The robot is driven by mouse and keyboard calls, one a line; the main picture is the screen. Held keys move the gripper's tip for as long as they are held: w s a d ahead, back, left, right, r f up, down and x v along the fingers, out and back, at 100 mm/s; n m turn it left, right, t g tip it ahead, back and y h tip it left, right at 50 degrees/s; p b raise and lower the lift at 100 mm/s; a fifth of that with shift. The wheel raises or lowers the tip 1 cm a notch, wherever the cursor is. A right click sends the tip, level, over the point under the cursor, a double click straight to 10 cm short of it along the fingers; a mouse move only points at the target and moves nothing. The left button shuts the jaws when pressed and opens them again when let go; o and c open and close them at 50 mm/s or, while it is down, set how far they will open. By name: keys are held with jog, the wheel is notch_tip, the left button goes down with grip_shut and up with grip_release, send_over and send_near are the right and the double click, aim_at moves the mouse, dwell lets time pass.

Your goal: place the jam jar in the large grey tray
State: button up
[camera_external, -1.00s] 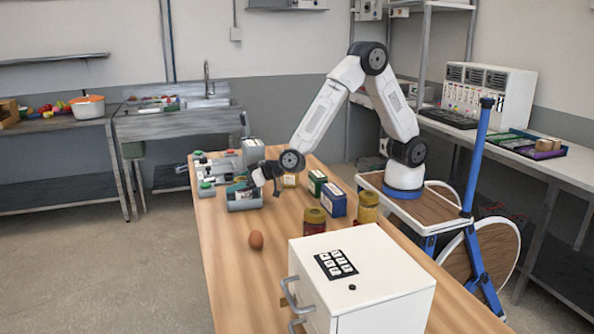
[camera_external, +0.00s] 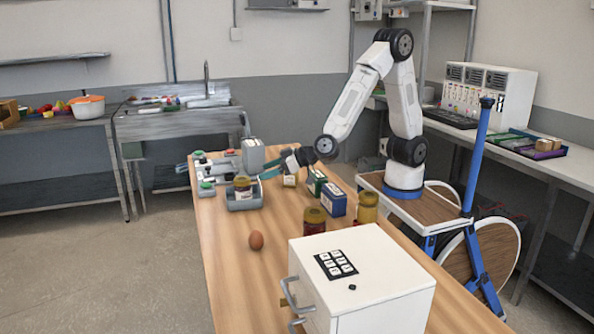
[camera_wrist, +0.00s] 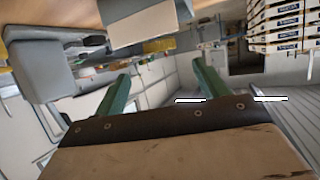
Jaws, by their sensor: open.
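A jar with a gold-brown lid (camera_external: 242,184) stands upright in the grey tray (camera_external: 246,206) at the far left part of the wooden table. A dark red jar with a similar lid (camera_external: 315,227) stands nearer, behind the white cabinet. The labels are too small to tell which holds jam. My gripper (camera_external: 268,173) is open and empty, just right of and above the tray, apart from the jar. Its green fingers (camera_wrist: 162,85) are spread in the wrist view with nothing between them.
A yellow jar (camera_external: 367,209), a blue box (camera_external: 333,201) and a green box (camera_external: 316,184) stand on the table right of the tray. An egg (camera_external: 256,241) lies in front. A white cabinet (camera_external: 362,280) fills the near end. The table around the egg is clear.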

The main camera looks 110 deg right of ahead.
jog(key=s+a+r+n+g+y, duration=0.2)
jog(key=s+r+y, duration=0.2)
jog(key=s, duration=0.3)
jog(key=s+a+r+n+g+y, duration=0.2)
jog(key=s+r+y, duration=0.2)
jog(key=s, duration=0.4)
jog(key=s+d+g+h, duration=0.1)
jog(key=s+d+g, duration=0.2)
jog(key=s, duration=0.9)
jog(key=s+d+g+h, duration=0.2)
jog(key=s+d+g, duration=0.2)
jog(key=s, duration=0.9)
jog(key=shift+s+d+f, duration=0.2)
jog(key=shift+d+f, duration=0.15)
jog(key=shift+d, duration=0.55)
